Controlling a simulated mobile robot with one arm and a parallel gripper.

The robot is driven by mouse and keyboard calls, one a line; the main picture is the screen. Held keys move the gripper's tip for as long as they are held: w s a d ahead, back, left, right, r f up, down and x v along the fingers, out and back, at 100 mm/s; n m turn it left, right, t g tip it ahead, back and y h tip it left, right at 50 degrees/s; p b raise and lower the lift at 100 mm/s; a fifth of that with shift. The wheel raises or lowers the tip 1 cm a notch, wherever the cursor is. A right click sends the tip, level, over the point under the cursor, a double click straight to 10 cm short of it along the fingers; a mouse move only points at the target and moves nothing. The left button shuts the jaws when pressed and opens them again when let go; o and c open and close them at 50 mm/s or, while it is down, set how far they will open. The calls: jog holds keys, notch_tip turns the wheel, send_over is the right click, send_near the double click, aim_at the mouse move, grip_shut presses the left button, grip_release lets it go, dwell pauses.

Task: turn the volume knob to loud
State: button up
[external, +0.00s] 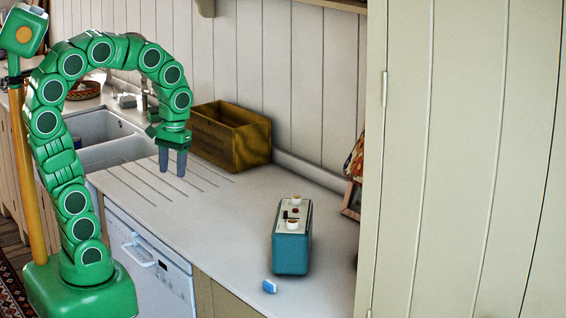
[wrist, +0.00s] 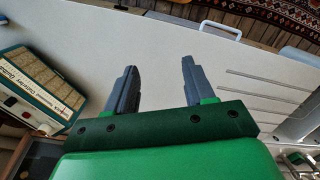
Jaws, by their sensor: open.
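A teal radio (external: 291,250) stands on the worktop, right of centre in the external view. Its pale top panel has a rear white knob (external: 296,200), a front white knob (external: 292,225), and small red and dark controls between them. I cannot tell which knob is for volume. The radio also shows at the left edge of the wrist view (wrist: 42,82), partly cut off. My gripper (external: 173,170) is open and empty, pointing down above the drainer grooves, well left of the radio. Its two fingers (wrist: 159,68) are apart with bare worktop between them.
A wooden box (external: 230,140) stands against the wall behind my gripper. A small blue object (external: 270,287) lies near the worktop's front edge, before the radio. The worktop (external: 225,210) between gripper and radio is clear.

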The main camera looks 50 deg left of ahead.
jog(key=w+d+r+n+t, duration=0.1)
jog(key=w+d+n, duration=0.1)
jog(key=w+d, duration=0.45)
jog(key=w+d+r+n, duration=0.1)
jog(key=w+d+n, duration=0.2)
jog(key=w, duration=0.6)
jog(key=n, duration=0.4)
send_over(297, 197)
jog(key=shift+s+f+t, duration=0.3)
jog(key=shift+f, duration=0.15)
jog(key=shift+w+f, duration=0.2)
jog(key=shift+f, duration=3.7)
grip_shut()
